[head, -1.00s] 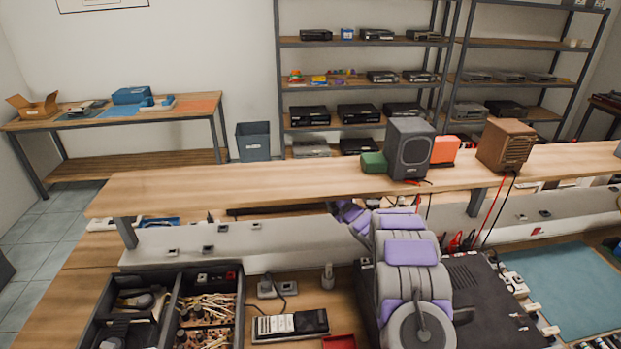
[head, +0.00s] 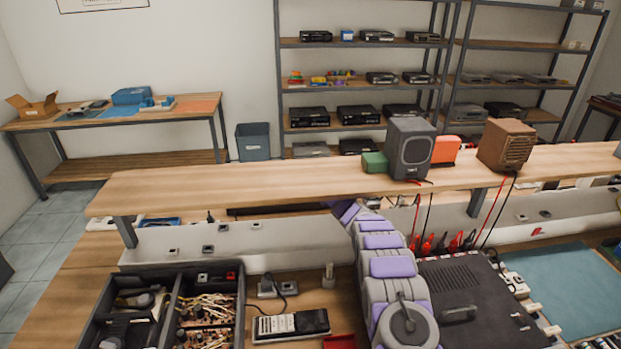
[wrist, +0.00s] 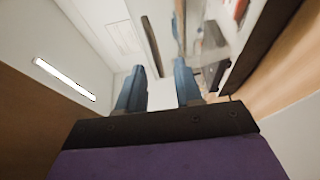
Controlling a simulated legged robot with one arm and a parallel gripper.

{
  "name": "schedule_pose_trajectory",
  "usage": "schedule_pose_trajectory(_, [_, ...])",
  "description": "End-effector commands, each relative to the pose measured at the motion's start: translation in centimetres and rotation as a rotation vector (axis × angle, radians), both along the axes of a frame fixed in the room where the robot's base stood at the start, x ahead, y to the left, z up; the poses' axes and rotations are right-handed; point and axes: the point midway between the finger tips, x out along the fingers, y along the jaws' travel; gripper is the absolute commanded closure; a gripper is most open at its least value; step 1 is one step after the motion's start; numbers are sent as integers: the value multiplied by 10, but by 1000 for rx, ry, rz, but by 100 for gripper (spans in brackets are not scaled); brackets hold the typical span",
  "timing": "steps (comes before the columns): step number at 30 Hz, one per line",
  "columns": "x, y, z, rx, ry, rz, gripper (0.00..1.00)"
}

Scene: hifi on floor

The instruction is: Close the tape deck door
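A black hi-fi unit (head: 470,290) with a vented top lies on the bench at the lower right in the head view. I cannot make out a tape deck door on it; its front face is out of sight. My arm, with purple and grey segments, passes along the unit's left side in the head view, and its far end is not clearly seen there. In the wrist view my gripper (wrist: 160,70) shows two blue fingers apart, with nothing held between them. No deck door can be recognised in the wrist view either.
A raised wooden shelf (head: 230,186) crosses behind the bench, bearing a grey speaker (head: 409,148) and a brown speaker (head: 505,145). Red and black cables hang near the unit. A black parts tray (head: 165,310) and a handheld meter (head: 290,325) lie left of my arm.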

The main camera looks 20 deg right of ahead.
Motion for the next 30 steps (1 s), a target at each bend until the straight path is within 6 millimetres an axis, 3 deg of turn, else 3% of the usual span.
schedule_pose_trajectory(13, [28,4,2,2,-6,4,65])
schedule_pose_trajectory(30, [33,2,1,0,-3,-1,67])
